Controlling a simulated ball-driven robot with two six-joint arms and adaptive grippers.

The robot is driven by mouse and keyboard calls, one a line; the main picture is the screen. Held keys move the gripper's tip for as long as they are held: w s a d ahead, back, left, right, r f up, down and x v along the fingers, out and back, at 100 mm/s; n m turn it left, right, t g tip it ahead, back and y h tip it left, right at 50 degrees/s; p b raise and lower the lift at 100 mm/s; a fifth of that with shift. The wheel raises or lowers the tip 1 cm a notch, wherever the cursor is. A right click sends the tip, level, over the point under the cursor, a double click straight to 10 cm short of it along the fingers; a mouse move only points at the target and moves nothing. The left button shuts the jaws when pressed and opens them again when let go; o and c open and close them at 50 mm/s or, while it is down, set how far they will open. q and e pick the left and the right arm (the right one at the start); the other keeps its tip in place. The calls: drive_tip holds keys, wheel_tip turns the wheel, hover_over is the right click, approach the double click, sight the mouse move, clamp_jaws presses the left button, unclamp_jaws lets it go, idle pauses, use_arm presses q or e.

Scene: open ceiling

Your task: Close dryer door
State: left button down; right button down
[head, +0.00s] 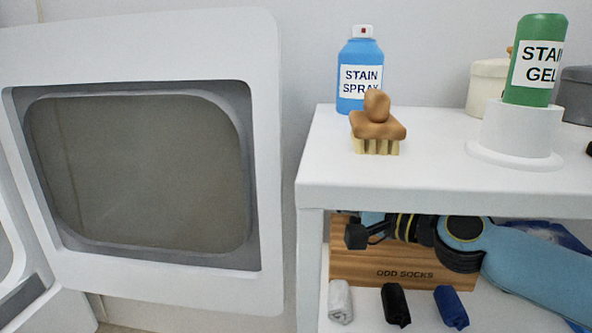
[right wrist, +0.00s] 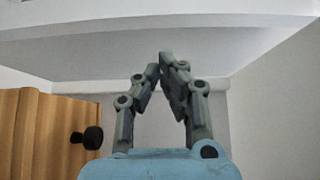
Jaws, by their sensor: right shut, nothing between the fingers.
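The dryer door (head: 268,150), a white panel with a dark rounded window (head: 140,170), stands swung open and fills the left of the head view. A small part of the white dryer body (head: 50,312) shows at the lower left edge. My right gripper (head: 352,236) is inside the shelf unit, under its top board and in front of the wooden box. It is to the right of the door and apart from it. In the right wrist view its fingers (right wrist: 163,60) meet at the tips, shut and empty. My left gripper is not in view.
The white shelf unit (head: 420,188) carries stain spray (head: 360,75), a brush (head: 377,128) and stain gel (head: 538,60) on top. The "odd socks" wooden box (head: 400,272) and rolled socks (head: 397,305) sit below. A narrow gap separates door and shelf.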

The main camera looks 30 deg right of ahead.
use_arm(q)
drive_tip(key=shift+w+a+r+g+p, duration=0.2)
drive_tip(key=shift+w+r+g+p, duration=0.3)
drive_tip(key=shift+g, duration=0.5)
use_arm(e)
drive_tip(key=x, duration=0.7)
drive_tip(key=shift+w, duration=0.2)
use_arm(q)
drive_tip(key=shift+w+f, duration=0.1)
use_arm(e)
drive_tip(key=shift+a, duration=0.1)
